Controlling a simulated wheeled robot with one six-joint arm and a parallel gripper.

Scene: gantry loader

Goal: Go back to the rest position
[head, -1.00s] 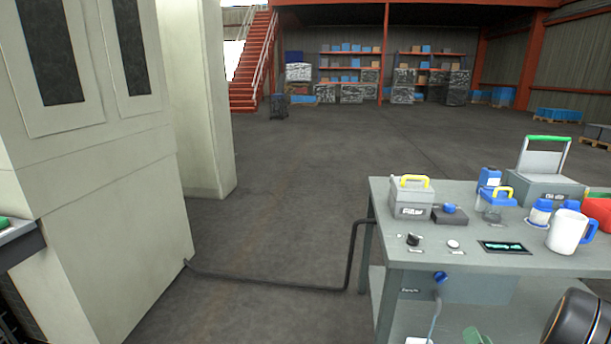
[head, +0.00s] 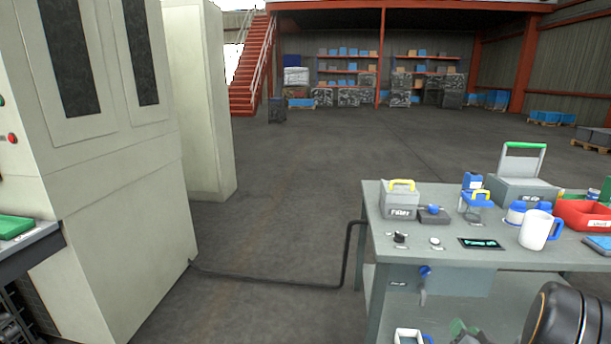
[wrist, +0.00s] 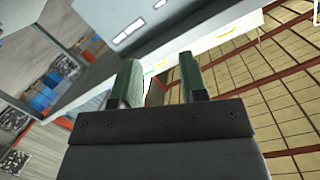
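My gripper (wrist: 160,85) shows in the wrist view with its two fingers apart and nothing between them. The wrist view is tilted, with roof panels and beams at the right and the hall with its shelves at the left.
The workbench bears a grey filler box (head: 399,205), a white mug (head: 537,231), a red bin (head: 582,214) and a case with a green handle (head: 520,188). A tall beige cabinet (head: 120,220) stands left. A black hose (head: 270,283) crosses the floor between them.

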